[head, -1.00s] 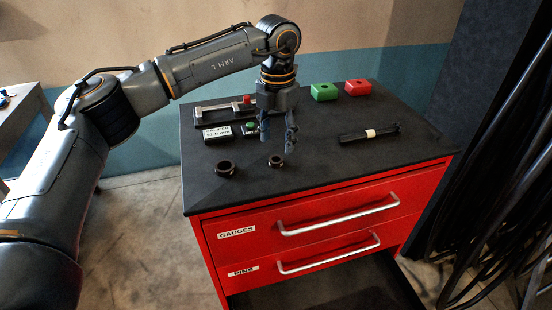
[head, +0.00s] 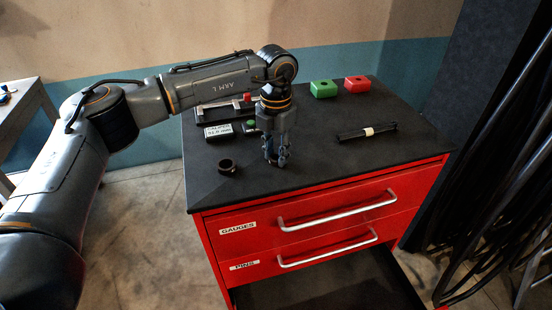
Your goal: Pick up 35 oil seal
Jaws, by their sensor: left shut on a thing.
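Two dark ring-shaped seals are on the black top of the red cabinet. The larger ring (head: 227,167) sits in the open near the front left and nothing touches it. My left gripper (head: 276,162) points straight down at the tabletop to the right of it. It is shut on the smaller ring, which the fingers now almost wholly hide. I cannot read a size on either ring, nor tell whether the held one is clear of the top. My right gripper is out of view.
A gauge stand (head: 215,110) and a small label plate (head: 218,131) stand behind my left gripper. A green block (head: 323,90) and a red block (head: 357,85) are at the back. A black rod (head: 366,133) lies to the right. The front right of the cabinet top (head: 370,165) is free.

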